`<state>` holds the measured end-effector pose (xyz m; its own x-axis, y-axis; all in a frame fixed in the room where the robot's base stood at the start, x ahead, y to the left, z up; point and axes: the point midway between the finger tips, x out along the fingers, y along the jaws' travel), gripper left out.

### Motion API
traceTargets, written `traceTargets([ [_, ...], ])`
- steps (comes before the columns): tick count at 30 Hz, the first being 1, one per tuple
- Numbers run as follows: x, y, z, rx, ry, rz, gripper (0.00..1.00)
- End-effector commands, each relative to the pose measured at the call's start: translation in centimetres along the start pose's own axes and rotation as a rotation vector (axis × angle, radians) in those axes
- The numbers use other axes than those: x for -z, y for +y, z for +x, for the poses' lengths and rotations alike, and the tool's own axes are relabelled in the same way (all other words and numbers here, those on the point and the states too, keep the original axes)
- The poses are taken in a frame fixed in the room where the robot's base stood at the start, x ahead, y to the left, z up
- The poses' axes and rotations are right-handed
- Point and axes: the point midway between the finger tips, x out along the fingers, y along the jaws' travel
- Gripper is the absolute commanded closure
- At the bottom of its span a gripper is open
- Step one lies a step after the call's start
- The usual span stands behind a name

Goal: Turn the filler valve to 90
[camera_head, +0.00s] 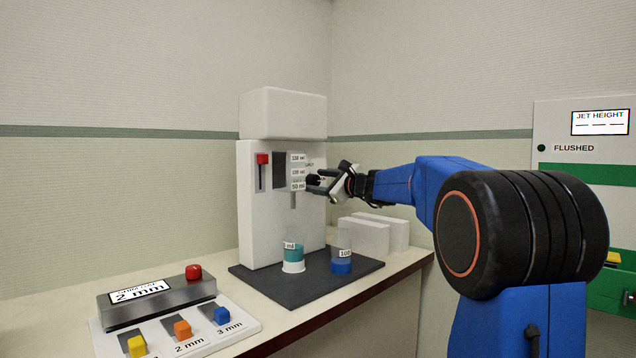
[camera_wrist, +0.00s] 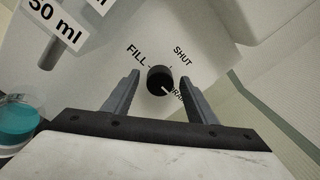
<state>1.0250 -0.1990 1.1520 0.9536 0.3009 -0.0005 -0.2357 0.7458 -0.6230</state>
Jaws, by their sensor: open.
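The filler valve, a round black knob (camera_wrist: 158,76), shows on the white machine front (camera_head: 262,215) in the wrist view. The words FILL, SHUT and DRAIN stand around it, with DRAIN partly covered. A short white mark on the knob points to the lower right, toward DRAIN. No 90 mark shows by the knob. My gripper (camera_head: 320,182) is at the machine front. Its fingers are open, one on each side of the knob in the wrist view, with gaps between. Whether they touch it cannot be seen.
A teal-filled cup (camera_head: 292,256) and a blue-based beaker (camera_head: 341,257) stand on the dark mat (camera_head: 300,288). Volume labels and a red slider (camera_head: 262,159) are left of my gripper. White blocks (camera_head: 364,236) stand behind. A button panel (camera_head: 180,328) is front left.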

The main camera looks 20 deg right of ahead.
Motion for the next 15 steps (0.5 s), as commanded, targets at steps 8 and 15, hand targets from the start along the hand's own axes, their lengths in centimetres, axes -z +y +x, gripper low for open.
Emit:
traceTargets([
  [8,-0.03,0.01,0.21,0.0,0.0,0.0,0.48],
  [15,-0.03,0.02,0.19,0.0,0.0,0.0,0.89],
])
